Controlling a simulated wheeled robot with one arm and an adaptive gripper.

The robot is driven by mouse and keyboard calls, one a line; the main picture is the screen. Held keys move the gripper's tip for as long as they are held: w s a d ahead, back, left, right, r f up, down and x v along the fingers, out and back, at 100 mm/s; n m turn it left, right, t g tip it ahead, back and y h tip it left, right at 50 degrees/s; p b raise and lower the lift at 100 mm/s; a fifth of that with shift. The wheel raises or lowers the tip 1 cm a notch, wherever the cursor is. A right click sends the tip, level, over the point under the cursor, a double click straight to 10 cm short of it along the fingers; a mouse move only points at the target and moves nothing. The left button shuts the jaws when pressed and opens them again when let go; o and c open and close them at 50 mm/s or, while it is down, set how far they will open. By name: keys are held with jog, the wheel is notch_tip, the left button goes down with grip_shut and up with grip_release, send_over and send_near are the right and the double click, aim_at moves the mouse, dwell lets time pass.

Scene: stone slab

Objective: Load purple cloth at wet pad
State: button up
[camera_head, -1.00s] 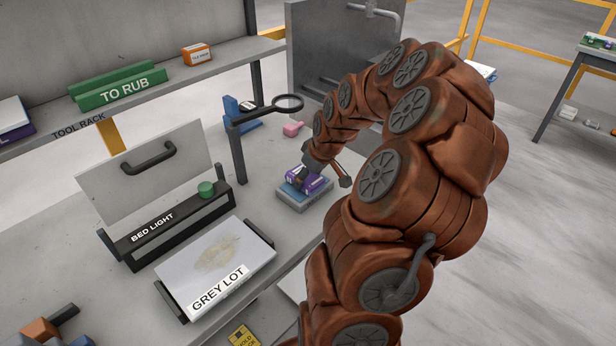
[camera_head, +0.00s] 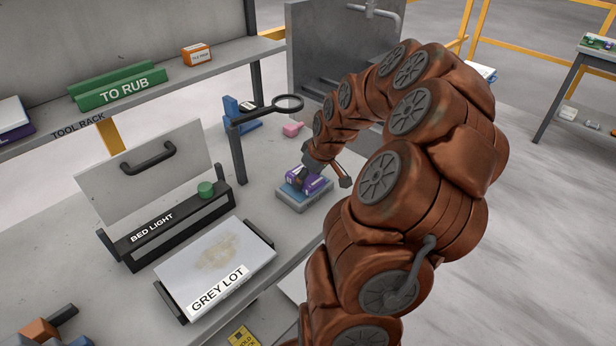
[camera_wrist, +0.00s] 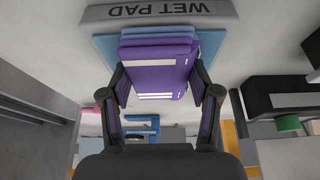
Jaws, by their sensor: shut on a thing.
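The purple cloth (camera_head: 312,182) is a folded block in the head view, on the wet pad (camera_head: 291,202), a grey-rimmed tray with a blue surface. In the wrist view the cloth (camera_wrist: 155,72) lies over the blue surface of the pad, whose rim (camera_wrist: 160,15) reads WET PAD. My gripper (camera_head: 301,180) is at the cloth, seen small in the head view. In the wrist view my gripper (camera_wrist: 160,88) has one finger on each side of the cloth and is shut on it. Whether the cloth's underside presses the pad is hard to tell.
A magnifier on a stand (camera_head: 288,103) rises behind the pad. A pink item (camera_head: 292,129) lies beyond it. The BED LIGHT stand (camera_head: 165,230) and GREY LOT slab (camera_head: 225,262) are to the left. A metal panel (camera_head: 325,60) stands behind.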

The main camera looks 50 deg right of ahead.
jog(key=shift+r, duration=3.45)
